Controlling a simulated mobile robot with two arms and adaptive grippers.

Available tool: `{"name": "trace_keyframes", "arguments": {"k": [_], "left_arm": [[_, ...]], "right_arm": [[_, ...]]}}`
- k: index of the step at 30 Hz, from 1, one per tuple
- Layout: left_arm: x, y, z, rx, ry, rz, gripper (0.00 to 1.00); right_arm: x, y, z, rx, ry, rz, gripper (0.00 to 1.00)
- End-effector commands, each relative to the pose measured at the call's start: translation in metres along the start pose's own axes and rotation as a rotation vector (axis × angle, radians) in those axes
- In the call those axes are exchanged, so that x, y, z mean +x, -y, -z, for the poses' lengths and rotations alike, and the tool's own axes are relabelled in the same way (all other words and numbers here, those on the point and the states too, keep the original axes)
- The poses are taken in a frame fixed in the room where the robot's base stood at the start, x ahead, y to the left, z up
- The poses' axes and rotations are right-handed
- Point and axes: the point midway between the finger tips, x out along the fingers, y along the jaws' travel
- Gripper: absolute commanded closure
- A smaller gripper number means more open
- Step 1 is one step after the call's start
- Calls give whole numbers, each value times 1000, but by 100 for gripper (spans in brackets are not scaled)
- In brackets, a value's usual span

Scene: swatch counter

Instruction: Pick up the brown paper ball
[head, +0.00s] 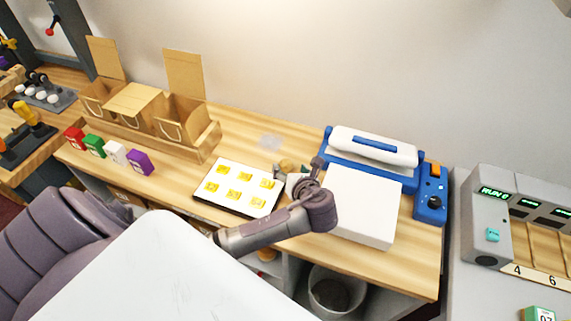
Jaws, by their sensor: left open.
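A small tan-brown lump that looks like the brown paper ball (288,166) lies on the wooden counter, between the white card with yellow swatches and the white-and-blue machine. My left gripper (298,173) is open right beside it, its fingers partly in front of the ball. I cannot tell whether the fingers touch the ball or stand on both sides of it. My wrist hides the counter just in front. My right gripper is not in view.
The swatch card (238,189) lies left of the gripper. The white-and-blue machine (362,205) stands close on the right. Cardboard boxes (140,104) and small coloured blocks (139,162) are at the left. A grey bin (322,280) stands below the counter's front edge.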

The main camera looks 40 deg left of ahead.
Motion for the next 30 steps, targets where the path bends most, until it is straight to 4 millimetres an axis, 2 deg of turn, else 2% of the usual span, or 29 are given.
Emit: {"name": "trace_keyframes", "arguments": {"k": [3,6,15,22,30], "left_arm": [[20,0,-3,2,2,-4,28],[31,0,-2,2,1,-3,28],[36,1,-1,0,1,0,28],[36,1,-1,0,1,0,66],[36,1,-1,1,1,0,69]], "right_arm": [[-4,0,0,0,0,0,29],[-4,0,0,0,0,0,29],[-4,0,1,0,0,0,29],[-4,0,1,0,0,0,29],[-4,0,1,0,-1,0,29]]}}
